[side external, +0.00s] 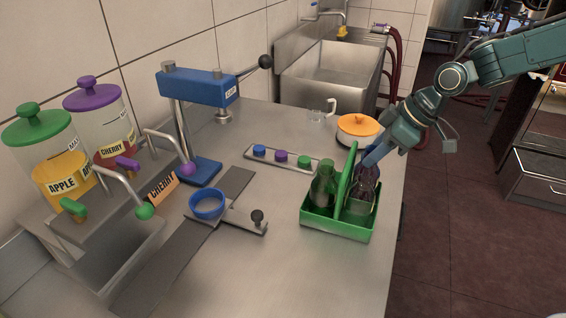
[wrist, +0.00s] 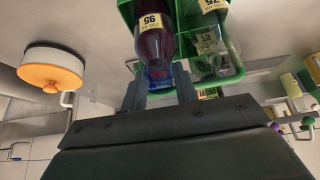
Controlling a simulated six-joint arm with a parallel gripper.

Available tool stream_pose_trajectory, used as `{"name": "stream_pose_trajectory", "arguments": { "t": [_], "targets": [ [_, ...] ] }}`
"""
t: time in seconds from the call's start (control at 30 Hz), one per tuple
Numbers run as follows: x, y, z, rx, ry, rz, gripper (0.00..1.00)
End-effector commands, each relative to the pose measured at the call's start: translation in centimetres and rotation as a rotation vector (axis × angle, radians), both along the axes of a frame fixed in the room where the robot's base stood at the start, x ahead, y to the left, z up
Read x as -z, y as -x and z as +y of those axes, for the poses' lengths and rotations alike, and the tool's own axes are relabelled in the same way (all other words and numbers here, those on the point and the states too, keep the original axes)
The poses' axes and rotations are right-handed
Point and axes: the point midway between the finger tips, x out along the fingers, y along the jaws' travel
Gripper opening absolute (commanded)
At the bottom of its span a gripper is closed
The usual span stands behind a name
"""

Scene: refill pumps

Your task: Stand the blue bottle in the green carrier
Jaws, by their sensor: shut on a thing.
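The green carrier (side external: 338,222) stands on the steel counter near its right edge, with a tall green divider and handle in the middle. My gripper (side external: 370,160) is above its right side, shut on the neck of the blue bottle. In the wrist view my gripper (wrist: 160,88) has a finger on each side of the bottle's blue neck. The blue bottle (wrist: 155,45) has dark purplish contents and a label reading 95. It is within the carrier's outline, at the right rear in the side view; whether its base touches the floor is hidden.
A green bottle (side external: 322,188) and a clear bottle (side external: 357,204) stand in other parts of the carrier. An orange-lidded pot (side external: 357,128) is close behind. A strip with coloured buttons (side external: 281,158) and a blue ring fixture (side external: 207,205) lie left.

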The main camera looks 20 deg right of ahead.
Motion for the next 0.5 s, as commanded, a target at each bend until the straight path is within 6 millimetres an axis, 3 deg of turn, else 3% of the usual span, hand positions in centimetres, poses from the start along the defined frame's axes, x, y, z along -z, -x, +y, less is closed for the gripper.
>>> {"name": "stream_pose_trajectory", "arguments": {
  "t": [0.37,0.4,0.5],
  "targets": [
    [0.32,-0.04,0.01,0.0,0.0,-0.002,0.0],
    [0.34,-0.04,0.01,0.0,0.0,-0.002,0.32],
    [0.33,-0.03,0.01,0.0,0.0,-0.002,0.51]
  ]
}}
